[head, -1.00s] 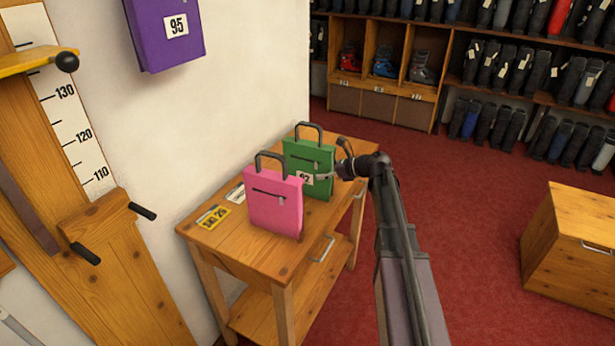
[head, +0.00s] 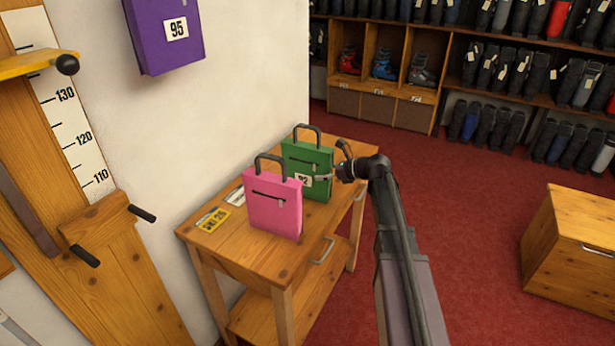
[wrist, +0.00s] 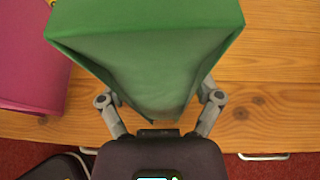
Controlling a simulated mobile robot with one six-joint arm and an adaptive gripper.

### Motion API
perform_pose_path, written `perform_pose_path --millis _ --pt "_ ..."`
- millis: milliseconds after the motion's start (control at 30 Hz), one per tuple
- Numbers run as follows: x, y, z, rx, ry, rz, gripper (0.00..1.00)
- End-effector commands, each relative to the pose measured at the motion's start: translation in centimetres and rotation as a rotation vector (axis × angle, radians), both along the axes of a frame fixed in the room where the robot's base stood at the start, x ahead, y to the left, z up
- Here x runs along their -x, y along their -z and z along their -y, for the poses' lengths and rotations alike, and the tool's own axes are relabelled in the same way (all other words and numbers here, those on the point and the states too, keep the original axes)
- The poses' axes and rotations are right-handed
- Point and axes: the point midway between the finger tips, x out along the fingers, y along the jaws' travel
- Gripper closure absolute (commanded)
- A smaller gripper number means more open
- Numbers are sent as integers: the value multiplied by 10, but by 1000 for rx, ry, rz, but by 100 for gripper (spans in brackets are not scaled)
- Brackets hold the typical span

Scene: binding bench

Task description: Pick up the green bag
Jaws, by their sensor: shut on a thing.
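The green bag (head: 313,160) stands upright at the back of the small wooden table (head: 222,246), with a dark handle on top and a white number label on its front. My gripper (head: 335,172) is at its right side, shut on the bag. In the wrist view the green bag (wrist: 150,55) fills the space between the two grey fingers, whose tips are hidden by it. I see no clear gap between the bag and the tabletop.
A pink bag (head: 272,208) stands close in front of the green one, to its left. A yellow plate (head: 213,220) lies on the tabletop. A purple bag (head: 165,32) hangs on the white wall. A wooden chest (head: 570,245) stands at right; red carpet between is clear.

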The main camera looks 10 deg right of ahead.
Motion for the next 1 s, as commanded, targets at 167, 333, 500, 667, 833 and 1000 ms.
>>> perform_pose_path --millis 167,333,500,667,833,1000 --pt "0 0 0 1 -1 -1 79" --pt "0 -2 0 2 -1 -1 79" --pt "0 -8 0 1 -1 -1 80" --pt "0 -19 0 0 0 0 80" --pt "0 -33 0 0 0 0 80" --pt "20 -38 3 0 1 0 81"
